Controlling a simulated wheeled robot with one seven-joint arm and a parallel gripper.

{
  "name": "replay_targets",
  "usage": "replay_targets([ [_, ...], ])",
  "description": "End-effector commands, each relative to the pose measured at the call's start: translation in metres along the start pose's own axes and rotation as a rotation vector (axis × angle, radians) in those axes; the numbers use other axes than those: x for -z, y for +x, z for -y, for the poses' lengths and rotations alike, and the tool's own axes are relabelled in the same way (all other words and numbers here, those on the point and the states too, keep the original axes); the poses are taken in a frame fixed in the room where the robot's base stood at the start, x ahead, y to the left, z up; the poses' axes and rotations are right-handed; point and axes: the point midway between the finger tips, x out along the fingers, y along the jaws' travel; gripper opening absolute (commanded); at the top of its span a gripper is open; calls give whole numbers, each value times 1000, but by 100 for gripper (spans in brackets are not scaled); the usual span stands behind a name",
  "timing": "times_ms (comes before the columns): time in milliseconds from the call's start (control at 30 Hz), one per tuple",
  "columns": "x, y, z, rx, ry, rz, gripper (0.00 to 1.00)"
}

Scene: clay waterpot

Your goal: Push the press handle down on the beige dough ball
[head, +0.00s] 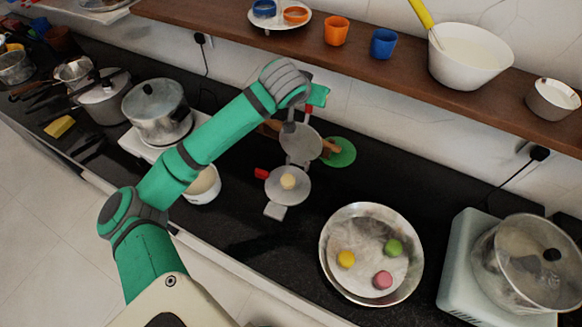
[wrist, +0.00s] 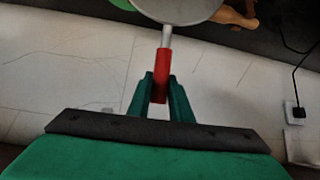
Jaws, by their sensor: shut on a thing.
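The metal press stands open on the dark counter. Its lower plate (head: 300,192) lies flat with the beige dough ball (head: 288,181) on it, near the middle. Its upper plate (head: 300,143) is tilted up behind, and part of it also shows at the top of the wrist view (wrist: 185,8). My gripper (head: 307,107) is at the raised end of the upper plate. In the wrist view its fingers (wrist: 162,97) are shut on the red handle (wrist: 162,70), which joins the plate by a metal rod. Another red grip (head: 262,173) sticks out left of the lower plate. The dough ball is outside the wrist view.
A metal bowl (head: 331,275) with yellow, green and pink balls stands to the right. A green disc (head: 343,153) and a wooden piece (head: 328,148) lie behind the press. A white pot (head: 204,190) stands left, under my arm. A wooden shelf (head: 375,68) runs above.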

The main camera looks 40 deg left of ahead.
Motion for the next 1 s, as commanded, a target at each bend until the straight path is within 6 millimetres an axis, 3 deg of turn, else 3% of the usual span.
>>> replay_targets([
  [500, -14, -27, 0, 0, 0, 1, 11],
  [1000, -16, -32, 0, 0, -1, 0, 11],
])
